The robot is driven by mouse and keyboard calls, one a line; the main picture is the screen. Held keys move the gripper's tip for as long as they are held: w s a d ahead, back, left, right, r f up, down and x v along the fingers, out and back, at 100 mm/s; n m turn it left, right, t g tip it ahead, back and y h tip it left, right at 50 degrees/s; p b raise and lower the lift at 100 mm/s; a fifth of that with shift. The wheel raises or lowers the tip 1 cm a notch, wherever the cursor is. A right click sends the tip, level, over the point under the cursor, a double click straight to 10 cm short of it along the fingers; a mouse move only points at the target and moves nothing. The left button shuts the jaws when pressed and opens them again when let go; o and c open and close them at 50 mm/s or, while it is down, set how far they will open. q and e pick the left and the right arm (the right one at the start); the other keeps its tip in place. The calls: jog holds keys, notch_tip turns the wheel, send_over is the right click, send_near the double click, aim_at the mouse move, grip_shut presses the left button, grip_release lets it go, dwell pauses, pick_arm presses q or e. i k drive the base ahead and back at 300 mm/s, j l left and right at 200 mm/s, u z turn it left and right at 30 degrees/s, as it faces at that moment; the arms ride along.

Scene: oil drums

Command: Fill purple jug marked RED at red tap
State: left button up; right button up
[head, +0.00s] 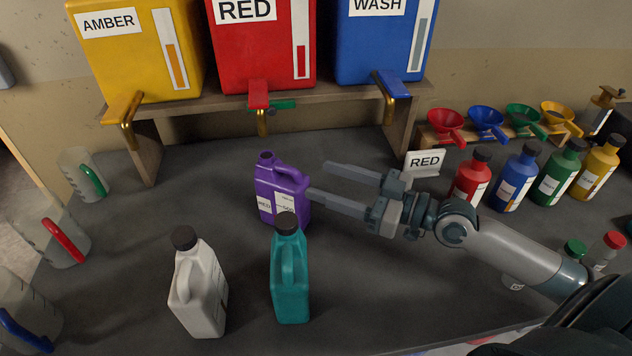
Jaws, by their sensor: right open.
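The purple jug (281,191), with a white label reading RED, stands upright and uncapped on the dark bench, in front of and a little right of the red tap. My right gripper (318,181) comes in from the right. Its two fingers are apart, the lower one by the jug's right side and the upper one behind; I cannot tell whether they touch it. My left gripper is not in view.
A white jug (202,290) and a teal jug (290,278), both black-capped, stand in front. Amber (140,50) and blue WASH (385,40) tanks flank the red one on the shelf. Measuring jugs stand left; a RED sign (425,162), bottles and funnels stand right.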

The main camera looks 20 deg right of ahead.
aim_at(258, 99)
jog(key=k, duration=1.5)
